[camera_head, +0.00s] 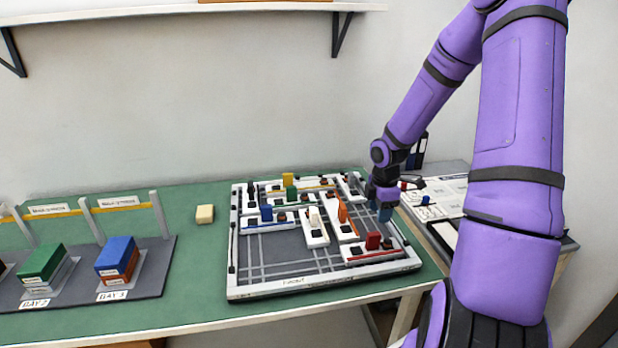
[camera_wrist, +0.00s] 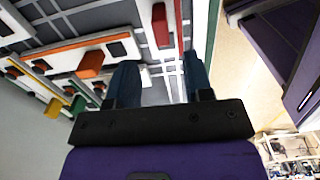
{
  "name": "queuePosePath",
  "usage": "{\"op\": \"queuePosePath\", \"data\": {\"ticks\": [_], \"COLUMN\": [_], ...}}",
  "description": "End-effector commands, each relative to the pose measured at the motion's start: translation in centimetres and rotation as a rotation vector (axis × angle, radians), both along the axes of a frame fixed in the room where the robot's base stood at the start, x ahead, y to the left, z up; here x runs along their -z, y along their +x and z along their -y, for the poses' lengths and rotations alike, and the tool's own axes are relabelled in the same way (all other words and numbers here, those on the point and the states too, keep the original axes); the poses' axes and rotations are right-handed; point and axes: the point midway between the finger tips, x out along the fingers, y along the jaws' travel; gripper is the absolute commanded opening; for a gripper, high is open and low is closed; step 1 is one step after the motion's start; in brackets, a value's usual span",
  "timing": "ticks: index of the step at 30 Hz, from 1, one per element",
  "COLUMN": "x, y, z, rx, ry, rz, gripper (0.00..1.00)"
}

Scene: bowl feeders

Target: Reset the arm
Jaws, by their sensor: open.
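My purple arm reaches in from the right in the head view. My gripper (camera_head: 384,212) is over the right edge of a white-framed tray (camera_head: 262,292) on the green table. In the wrist view my gripper (camera_wrist: 163,85) shows two dark blue fingers spread apart, with nothing held between them. A red block (camera_wrist: 161,25) shows beyond the fingers, on a white slider; it also shows in the head view (camera_head: 373,240). An orange block (camera_wrist: 91,64) lies left of the fingers. Whether the fingers touch the tray cannot be told.
The tray holds several white sliders with coloured blocks, including a blue one (camera_head: 266,213). A cream block (camera_head: 205,214) lies left of the tray. A grey rack (camera_head: 150,275) with coloured boxes stands at the left. A second table (camera_head: 455,190) with papers is behind my arm.

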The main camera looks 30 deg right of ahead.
Motion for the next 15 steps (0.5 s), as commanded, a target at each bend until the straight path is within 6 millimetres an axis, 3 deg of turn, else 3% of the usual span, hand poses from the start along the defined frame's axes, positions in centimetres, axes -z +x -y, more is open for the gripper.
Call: {"op": "queuePosePath", "data": {"ticks": [8,15], "x": [-1.0,-6.9], "y": [0.0,-0.3], "z": [-0.3,-2.9], "rx": [0.022,0.175], "ry": [-0.018,-0.114], "rz": [0.0,0.022], "gripper": [0.47,0.47]}}
